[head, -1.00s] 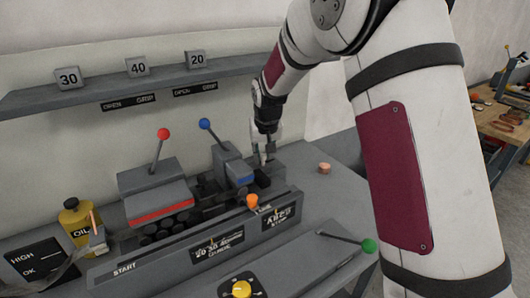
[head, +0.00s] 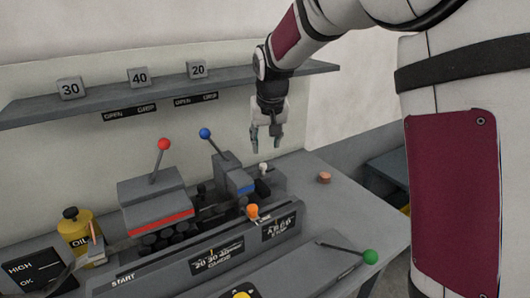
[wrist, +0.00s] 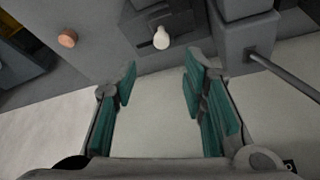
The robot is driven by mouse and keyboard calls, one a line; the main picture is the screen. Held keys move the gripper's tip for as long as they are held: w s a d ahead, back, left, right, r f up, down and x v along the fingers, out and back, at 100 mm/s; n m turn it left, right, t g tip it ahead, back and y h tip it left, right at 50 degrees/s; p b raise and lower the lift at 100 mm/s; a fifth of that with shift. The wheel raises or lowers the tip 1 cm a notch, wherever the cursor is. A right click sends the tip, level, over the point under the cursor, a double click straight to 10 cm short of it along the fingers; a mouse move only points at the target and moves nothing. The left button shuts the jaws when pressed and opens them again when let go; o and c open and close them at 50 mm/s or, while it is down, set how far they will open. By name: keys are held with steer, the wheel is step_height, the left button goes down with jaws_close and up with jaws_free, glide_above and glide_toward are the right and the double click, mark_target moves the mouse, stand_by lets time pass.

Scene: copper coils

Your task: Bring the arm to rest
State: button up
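My gripper (head: 266,148) hangs above the right end of the grey coil machine (head: 115,272) in the head view, pointing down. Its two teal-lined fingers are apart with nothing between them, as the wrist view also shows (wrist: 160,95). A small white knob (head: 263,168) stands on the machine below the fingertips, apart from them. In the wrist view the white knob (wrist: 161,38) is beyond the fingertips.
A shelf (head: 240,78) with number blocks runs along the wall behind my gripper. A copper-coloured cylinder (head: 324,177) sits on the right. An oil bottle (head: 76,233) stands at left.

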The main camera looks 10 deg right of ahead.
steer(key=shift+v, duration=1)
steer(key=shift+s, duration=0.1)
steer(key=s+d+r, duration=0.1)
steer(key=s+r, duration=0.2)
steer(key=s, duration=0.7)
steer(key=s+d+r, duration=0.1)
steer(key=s+r, duration=0.3)
steer(key=s, duration=0.5)
steer(key=s+f, duration=0.2)
steer(key=s, duration=0.6)
steer(key=s+d+f+n, duration=0.1)
steer(key=s+f, duration=0.1)
steer(key=s, duration=0.7)
steer(key=shift+c, duration=0.6)
